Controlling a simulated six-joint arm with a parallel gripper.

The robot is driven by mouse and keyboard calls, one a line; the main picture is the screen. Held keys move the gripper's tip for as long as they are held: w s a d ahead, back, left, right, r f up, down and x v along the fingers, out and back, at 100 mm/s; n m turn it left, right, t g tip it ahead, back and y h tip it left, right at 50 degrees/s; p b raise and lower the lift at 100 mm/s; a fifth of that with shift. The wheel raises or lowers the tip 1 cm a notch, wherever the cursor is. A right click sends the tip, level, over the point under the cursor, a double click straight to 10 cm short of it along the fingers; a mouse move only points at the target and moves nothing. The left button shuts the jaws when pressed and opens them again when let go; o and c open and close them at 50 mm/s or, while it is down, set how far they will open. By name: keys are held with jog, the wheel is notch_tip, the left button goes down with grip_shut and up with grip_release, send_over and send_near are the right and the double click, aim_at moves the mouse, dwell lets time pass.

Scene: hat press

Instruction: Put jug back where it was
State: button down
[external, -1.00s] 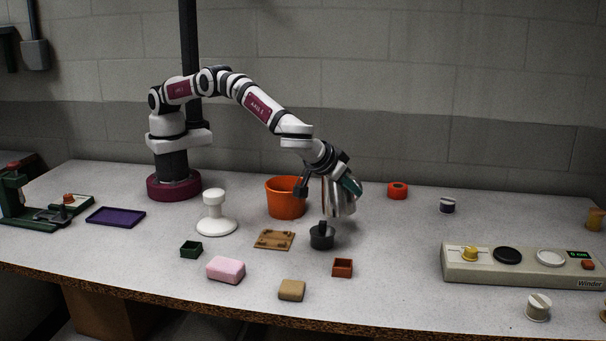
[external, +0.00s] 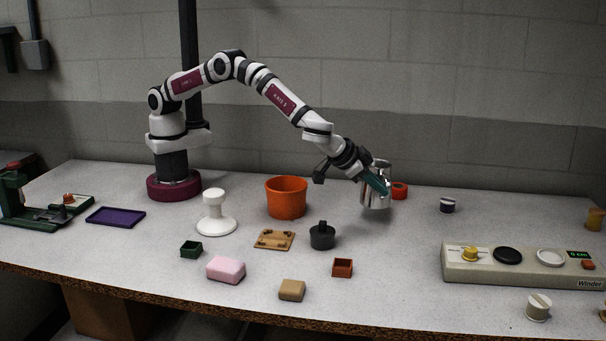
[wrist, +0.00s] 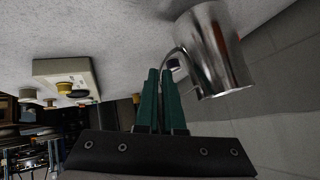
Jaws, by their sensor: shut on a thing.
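The jug (external: 377,190) is a shiny silver metal vessel right of the middle of the table in the external view. It looks close to upright, and I cannot tell whether its base touches the table. My gripper (external: 383,187) is at its near side, with green fingers shut on it. In the wrist view the jug (wrist: 212,50) is at the upper right, and the green fingers (wrist: 159,80) are close together at its thin handle (wrist: 176,56). The fingertips partly hide the handle.
An orange roll (external: 399,190) is just behind and right of the jug. A beige winder unit (external: 460,272) is at the front right. The table in front of the jug is clear.

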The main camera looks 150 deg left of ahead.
jog(key=f, duration=0.4)
jog(key=shift+a+f, duration=0.1)
jog(key=shift+a, duration=0.15)
jog(key=c, duration=1)
grip_release()
jog(key=shift+c, duration=0.2)
